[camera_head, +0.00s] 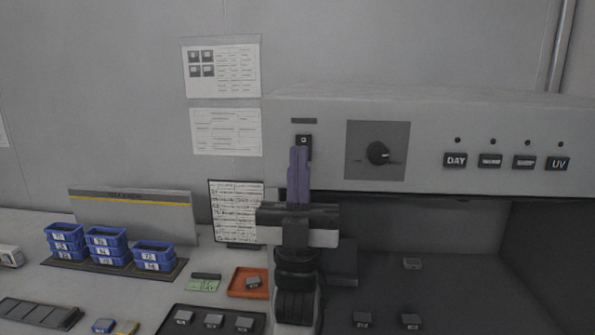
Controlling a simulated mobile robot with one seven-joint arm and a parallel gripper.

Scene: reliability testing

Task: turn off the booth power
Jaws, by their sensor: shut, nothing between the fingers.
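The booth's grey front panel (434,127) spans the right half of the view. A small dark power switch (304,141) sits near its left end, under a dark label strip. My gripper (299,150) is shut and empty, with its purple-grey fingers pointing up. The fingertips overlap the lower part of the switch in this view; I cannot tell whether they touch it. A round black knob (377,153) is right of the switch. A row of buttons follows, including DAY (455,160) and UV (557,163). No lamp looks clearly lit, and the booth interior (440,260) is dark.
Blue stacked bins (105,240) stand at the left. An orange tray (247,283) and a dark tray (168,327) with small grey parts lie beside my arm. Papers hang on the wall.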

